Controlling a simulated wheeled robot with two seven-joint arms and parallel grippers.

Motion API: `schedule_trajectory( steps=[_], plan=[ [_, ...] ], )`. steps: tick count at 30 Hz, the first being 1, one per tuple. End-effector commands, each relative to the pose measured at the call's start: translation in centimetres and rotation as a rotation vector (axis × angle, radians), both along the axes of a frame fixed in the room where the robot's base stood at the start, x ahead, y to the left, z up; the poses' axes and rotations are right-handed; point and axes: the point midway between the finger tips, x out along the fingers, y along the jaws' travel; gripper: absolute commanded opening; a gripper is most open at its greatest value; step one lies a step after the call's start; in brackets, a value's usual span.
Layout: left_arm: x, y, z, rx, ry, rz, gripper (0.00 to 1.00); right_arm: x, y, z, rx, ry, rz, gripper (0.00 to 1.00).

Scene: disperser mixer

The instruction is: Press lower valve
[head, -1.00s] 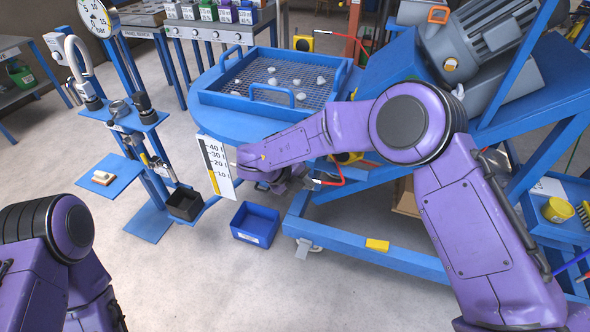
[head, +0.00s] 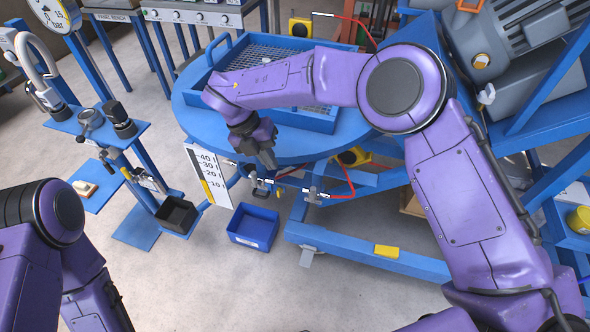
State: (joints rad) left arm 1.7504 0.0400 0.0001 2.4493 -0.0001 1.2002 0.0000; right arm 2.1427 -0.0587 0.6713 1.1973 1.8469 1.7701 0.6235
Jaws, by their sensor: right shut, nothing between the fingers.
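Two small metal valve fittings sit on a line below the round blue table: one with a dark handle (head: 262,188) and one farther right at the red hose (head: 314,195). I cannot tell which is the lower valve. My right gripper (head: 269,162) points down at the front edge of the round table, shut and empty. In the picture it is just above the dark-handled fitting, with a small gap visible. My left arm shows at the left edge, but its gripper is out of view.
A white level scale (head: 208,177) stands left of the fittings. A blue bin (head: 253,226) and a black bin (head: 176,214) sit below. The round blue table (head: 190,112) carries a mesh tray, partly hidden by my right arm. A pressure gauge (head: 50,14) is at top left.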

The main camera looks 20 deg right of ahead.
Motion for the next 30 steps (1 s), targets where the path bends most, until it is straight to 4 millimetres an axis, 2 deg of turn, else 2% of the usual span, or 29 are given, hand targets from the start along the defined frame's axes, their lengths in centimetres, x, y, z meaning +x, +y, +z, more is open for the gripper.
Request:
schedule_trajectory(
  steps=[11,17,26,30],
  plan=[
    [-0.1,0.0,0.0,0.0,0.002,0.0,0.43,-0.1,-0.1,-0.3,-0.002,0.001,0.001,0.0],
    [-0.1,0.0,0.4,0.0,0.001,0.0,0.43,-0.6,-1.2,-3.2,-0.002,0.005,0.002,0.0],
    [-0.1,0.0,1.1,0.0,0.001,0.0,0.43,-1.6,-3.5,-9.2,-0.002,0.004,0.001,0.0],
    [0.0,0.0,2.1,0.0,0.001,0.0,0.43,-2.4,-5.6,-9.0,-0.001,0.0,0.0,0.0]
  ],
)
